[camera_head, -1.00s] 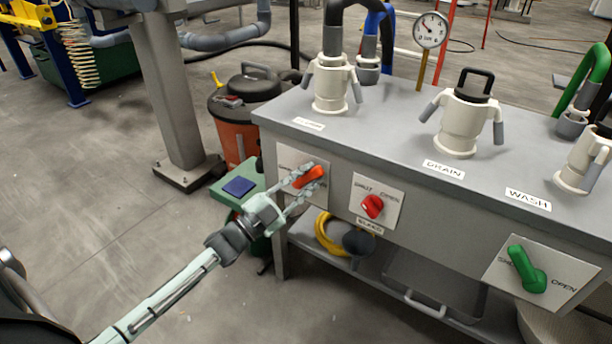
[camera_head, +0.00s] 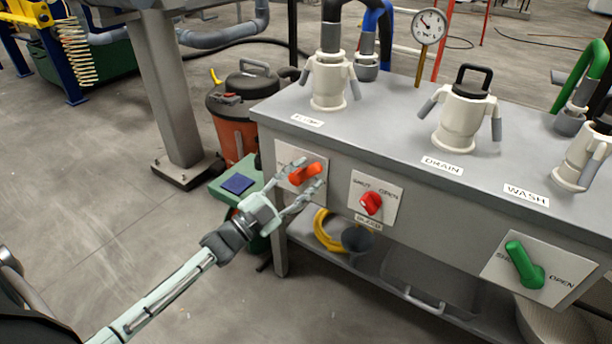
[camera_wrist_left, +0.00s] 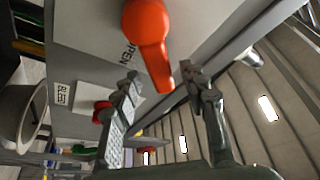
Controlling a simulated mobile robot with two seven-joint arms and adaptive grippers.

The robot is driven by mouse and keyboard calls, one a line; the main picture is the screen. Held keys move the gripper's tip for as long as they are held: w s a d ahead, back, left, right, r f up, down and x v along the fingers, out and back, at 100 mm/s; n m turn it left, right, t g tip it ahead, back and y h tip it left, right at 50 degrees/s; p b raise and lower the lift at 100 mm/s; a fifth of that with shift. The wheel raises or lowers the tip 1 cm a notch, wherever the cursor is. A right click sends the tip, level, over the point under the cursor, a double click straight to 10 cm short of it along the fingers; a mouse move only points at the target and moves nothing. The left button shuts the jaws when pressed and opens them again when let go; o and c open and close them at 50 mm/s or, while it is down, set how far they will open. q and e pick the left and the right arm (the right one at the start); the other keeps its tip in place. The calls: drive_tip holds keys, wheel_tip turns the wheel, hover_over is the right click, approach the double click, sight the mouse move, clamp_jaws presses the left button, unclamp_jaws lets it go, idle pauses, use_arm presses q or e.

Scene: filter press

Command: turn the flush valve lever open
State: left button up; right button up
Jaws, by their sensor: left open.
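The orange lever (camera_head: 306,174) is on the leftmost white plate (camera_head: 288,156) on the bench front. It slants, with one end up to the right. I take it as the flush valve lever, though its label is too small to read surely. My left gripper (camera_head: 304,178) is open at this lever, one finger above it and one below. In the left wrist view, the orange lever (camera_wrist_left: 150,40) hangs from the top with its free end between the two fingertips (camera_wrist_left: 163,82). I cannot tell whether either finger touches it. My right gripper is out of view.
A red knob (camera_head: 371,203) is on the plate to the right, and a green lever (camera_head: 525,265) is farther right. White fittings, including the one by the DRAIN label (camera_head: 462,122), stand on the bench top. An orange drum (camera_head: 236,136) stands left of the bench. Floor is clear at lower left.

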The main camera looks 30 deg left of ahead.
use_arm(q)
drive_tip(key=v, duration=1.1)
drive_tip(key=shift+s+f, duration=0.1)
drive_tip(key=shift+s, duration=0.05)
wheel_tip(320, 180, down, 10)
drive_tip(key=n+g+y+p, duration=0.4)
drive_tip(key=n+g+y, duration=0.3)
drive_tip(key=n+y, duration=0.15)
drive_tip(key=s+d+f+n+g+p, duration=0.1)
drive_tip(key=s+d+f+n+g, duration=0.1)
drive_tip(key=s, duration=0.6)
drive_tip(key=s+d+f+n+g+p, duration=0.1)
drive_tip(key=s+d+f+g, duration=0.2)
drive_tip(key=s+g, duration=0.4)
drive_tip(key=shift+s+d+f+n+p, duration=0.25)
drive_tip(key=shift+s+d+n+p, duration=0.15)
drive_tip(key=shift+d, duration=0.2)
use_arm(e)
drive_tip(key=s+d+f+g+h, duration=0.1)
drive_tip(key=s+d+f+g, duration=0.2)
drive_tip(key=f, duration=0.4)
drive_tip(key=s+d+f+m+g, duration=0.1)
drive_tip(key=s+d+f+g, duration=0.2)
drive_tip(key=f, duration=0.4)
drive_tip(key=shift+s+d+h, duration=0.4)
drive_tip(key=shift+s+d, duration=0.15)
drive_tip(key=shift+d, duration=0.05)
use_arm(q)
drive_tip(key=shift+y, duration=0.25)
